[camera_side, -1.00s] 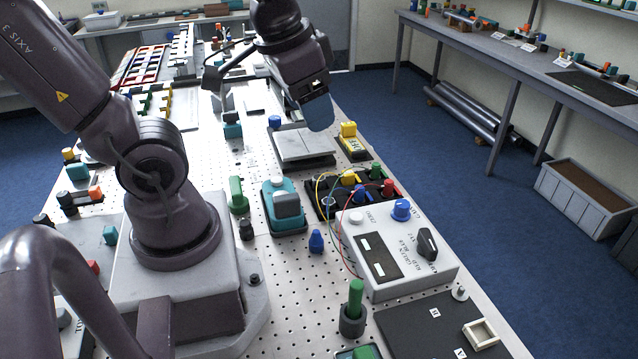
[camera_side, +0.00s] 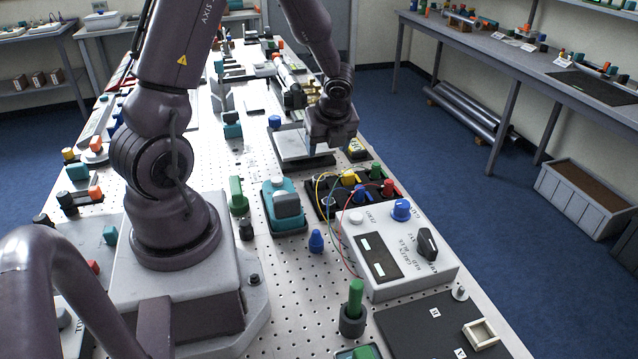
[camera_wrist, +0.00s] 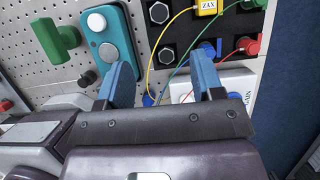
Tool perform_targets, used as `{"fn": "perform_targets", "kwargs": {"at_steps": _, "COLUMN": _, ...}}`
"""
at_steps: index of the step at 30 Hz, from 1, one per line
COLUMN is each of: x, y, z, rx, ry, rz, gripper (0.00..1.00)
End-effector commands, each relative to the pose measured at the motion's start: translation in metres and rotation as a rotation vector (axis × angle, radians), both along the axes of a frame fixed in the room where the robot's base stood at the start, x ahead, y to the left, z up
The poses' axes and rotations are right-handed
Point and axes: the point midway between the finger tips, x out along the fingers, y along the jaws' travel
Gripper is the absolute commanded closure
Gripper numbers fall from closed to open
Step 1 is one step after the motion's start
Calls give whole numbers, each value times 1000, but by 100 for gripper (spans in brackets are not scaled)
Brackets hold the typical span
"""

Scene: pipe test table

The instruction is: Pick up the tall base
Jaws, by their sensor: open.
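My gripper (camera_side: 333,138) hangs over the far middle of the table, by the grey plate; its fingers do not show clearly in the side view. In the wrist view my gripper (camera_wrist: 163,62) is open, its two blue fingers apart with nothing held between them. No thing is labelled as the tall base, and I cannot tell which one it is. A dark round holder (camera_side: 352,322) with an upright green peg (camera_side: 355,295) stands near the front. A small blue piece (camera_side: 316,241) stands on the perforated table, and its top shows partly by the left finger in the wrist view (camera_wrist: 148,99).
A teal device (camera_side: 284,210) and a green handle (camera_side: 237,194) stand left of the black connector panel (camera_side: 318,203), whose wires arch up. The white control box (camera_side: 400,265) lies nearer the front. The grey plate (camera_side: 297,147) is below my gripper. Perforated table shows between things.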

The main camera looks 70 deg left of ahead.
Motion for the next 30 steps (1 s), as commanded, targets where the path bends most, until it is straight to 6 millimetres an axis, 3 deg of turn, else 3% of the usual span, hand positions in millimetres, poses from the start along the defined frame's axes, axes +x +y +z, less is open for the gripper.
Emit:
{"fn": "perform_targets", "kwargs": {"at_steps": 9, "x": -1, "y": 19, "z": -50, "rx": -3, "ry": 11, "rz": -8, "gripper": 39}}
{"fn": "perform_targets", "kwargs": {"at_steps": 30, "x": 0, "y": 48, "z": -117, "rx": -1, "ry": 6, "rz": -6, "gripper": 39}}
